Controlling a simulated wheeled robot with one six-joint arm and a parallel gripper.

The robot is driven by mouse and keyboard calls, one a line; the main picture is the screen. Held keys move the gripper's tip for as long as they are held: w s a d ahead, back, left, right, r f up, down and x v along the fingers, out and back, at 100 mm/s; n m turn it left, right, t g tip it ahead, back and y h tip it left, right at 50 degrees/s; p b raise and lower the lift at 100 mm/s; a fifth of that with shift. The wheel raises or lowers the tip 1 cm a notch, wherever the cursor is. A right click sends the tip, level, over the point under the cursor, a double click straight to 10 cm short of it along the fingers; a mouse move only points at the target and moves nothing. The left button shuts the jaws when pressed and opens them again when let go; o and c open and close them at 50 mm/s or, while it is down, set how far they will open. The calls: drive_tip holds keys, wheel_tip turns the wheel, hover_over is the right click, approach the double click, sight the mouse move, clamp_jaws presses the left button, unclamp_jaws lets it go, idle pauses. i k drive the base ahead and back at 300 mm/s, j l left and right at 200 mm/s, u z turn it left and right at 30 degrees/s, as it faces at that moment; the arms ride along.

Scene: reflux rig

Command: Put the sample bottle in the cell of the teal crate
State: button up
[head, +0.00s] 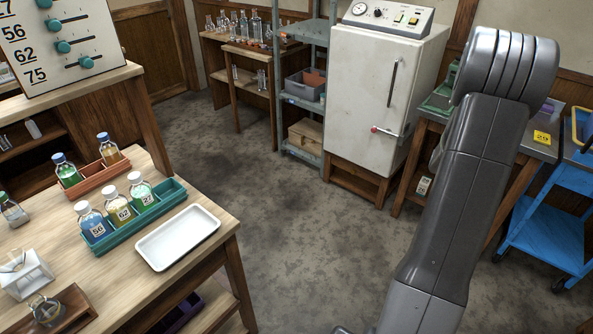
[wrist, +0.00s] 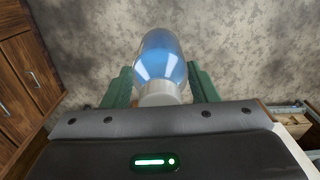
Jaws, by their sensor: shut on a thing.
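My gripper (wrist: 160,82) is shut on the sample bottle (wrist: 160,58), which holds blue liquid and has a pale cap, with a green finger on each side. Bare floor lies behind it in the wrist view. In the head view my arm is at the right, and neither my gripper nor the held bottle shows there. The teal crate (head: 138,224) stands on the wooden table at the left. It holds three white-capped bottles: blue (head: 93,222), yellow (head: 119,206) and green (head: 141,189). Its far right end looks empty.
A white tray (head: 178,238) lies right beside the teal crate. A red-brown crate (head: 92,180) with two bottles stands behind it. A glass bottle, a white stand and a wooden block are at the table's left. The floor between table and white cabinet (head: 368,95) is clear.

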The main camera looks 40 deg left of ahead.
sight(170, 198)
drive_tip(key=i+u, duration=0.8)
drive_tip(key=i+l+u, duration=0.2)
drive_tip(key=u, duration=0.25)
drive_tip(key=i+u, duration=0.15)
drive_tip(key=u, duration=0.25)
drive_tip(key=i+l+u, duration=0.1)
drive_tip(key=u, duration=0.3)
drive_tip(key=i+l+u, duration=0.15)
drive_tip(key=u, duration=0.2)
drive_tip(key=i+l+u, duration=0.15)
drive_tip(key=u, duration=0.25)
